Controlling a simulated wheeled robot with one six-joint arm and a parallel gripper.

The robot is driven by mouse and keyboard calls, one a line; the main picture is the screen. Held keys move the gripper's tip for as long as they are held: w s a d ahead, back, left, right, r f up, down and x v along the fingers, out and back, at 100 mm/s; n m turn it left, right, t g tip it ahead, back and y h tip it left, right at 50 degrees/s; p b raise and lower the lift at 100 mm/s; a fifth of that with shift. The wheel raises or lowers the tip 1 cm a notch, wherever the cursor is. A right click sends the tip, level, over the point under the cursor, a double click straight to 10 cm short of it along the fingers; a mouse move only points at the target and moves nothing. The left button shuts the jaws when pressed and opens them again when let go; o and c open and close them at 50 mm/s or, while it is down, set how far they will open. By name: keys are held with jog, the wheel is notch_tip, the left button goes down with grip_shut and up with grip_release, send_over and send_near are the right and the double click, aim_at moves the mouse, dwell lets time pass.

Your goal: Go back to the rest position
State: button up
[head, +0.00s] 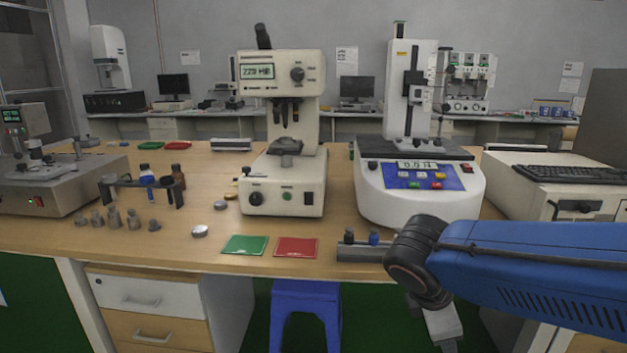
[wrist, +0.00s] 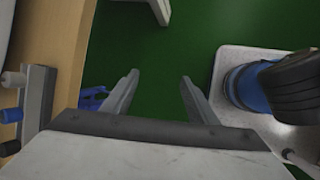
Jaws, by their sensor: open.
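My gripper (wrist: 158,82) is open in the wrist view, with its two grey fingers apart and nothing between them. It points down over the green floor (wrist: 150,45), just off the front edge of the wooden bench (wrist: 66,40). In the head view my blue arm reaches in from the right, and its dark wrist hangs in front of the bench edge. The fingertips are not clear in that view.
A grey block (head: 360,253) with small pegs sits at the bench's front edge, close to my wrist. A blue stool (head: 306,300) stands below. Behind are a hardness tester (head: 285,185), a force tester (head: 418,205), a green pad (head: 245,245) and a red pad (head: 296,247).

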jog(key=s+d+m+y, duration=0.2)
jog(key=s+m, duration=0.2)
jog(key=m, duration=0.4)
jog(key=s+d+m+t+y, duration=0.1)
jog(key=s+d+m+y, duration=0.1)
jog(key=m, duration=0.7)
jog(key=shift+s+f+t+y, duration=0.3)
jog(key=shift+s, duration=0.55)
jog(key=shift+d, duration=0.1)
